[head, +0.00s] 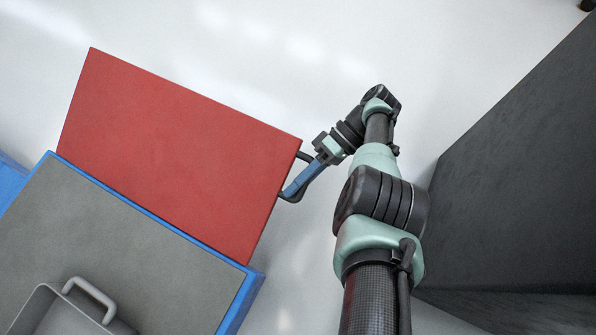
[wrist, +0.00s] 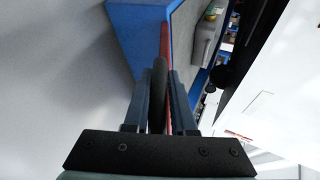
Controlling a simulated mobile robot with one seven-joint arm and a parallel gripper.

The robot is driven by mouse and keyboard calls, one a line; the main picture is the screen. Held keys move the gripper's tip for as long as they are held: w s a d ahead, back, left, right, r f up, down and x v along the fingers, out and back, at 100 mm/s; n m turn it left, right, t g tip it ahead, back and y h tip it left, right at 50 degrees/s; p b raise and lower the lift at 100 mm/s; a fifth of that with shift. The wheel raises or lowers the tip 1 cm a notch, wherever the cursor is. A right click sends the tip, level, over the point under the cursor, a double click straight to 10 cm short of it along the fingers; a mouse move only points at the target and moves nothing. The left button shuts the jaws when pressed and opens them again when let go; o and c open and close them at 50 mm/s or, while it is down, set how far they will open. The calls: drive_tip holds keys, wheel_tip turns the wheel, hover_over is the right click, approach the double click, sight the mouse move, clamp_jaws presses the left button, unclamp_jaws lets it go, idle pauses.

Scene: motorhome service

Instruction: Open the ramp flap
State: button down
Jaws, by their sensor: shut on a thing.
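The ramp flap is a red panel (head: 180,150) in the head view, reaching out from the blue-edged grey platform (head: 135,235). A dark handle (head: 290,199) stands off the flap's right edge. My gripper (head: 297,188) is shut on this handle, its blue fingers lying along it from the right. In the wrist view the handle is a dark bar (wrist: 159,95) between the two fingers of my gripper (wrist: 163,85). The red flap (wrist: 165,40) shows there nearly edge-on, beside the blue frame (wrist: 135,35). The flap's exact tilt is hard to tell.
A grey box with a handle (head: 92,298) sits on the platform at the lower left. A large dark panel (head: 520,190) stands to the right of my arm. The pale floor (head: 330,50) is clear beyond the flap and around my gripper.

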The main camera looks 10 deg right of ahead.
drive_tip(key=shift+s+f, duration=0.1)
drive_tip(key=shift+f, duration=0.1)
drive_tip(key=c, duration=0.8)
unclamp_jaws()
drive_tip(key=shift+r, duration=0.1)
wheel_tip(320, 180, up, 10)
drive_tip(key=p, duration=1)
drive_tip(key=shift+r, duration=0.15)
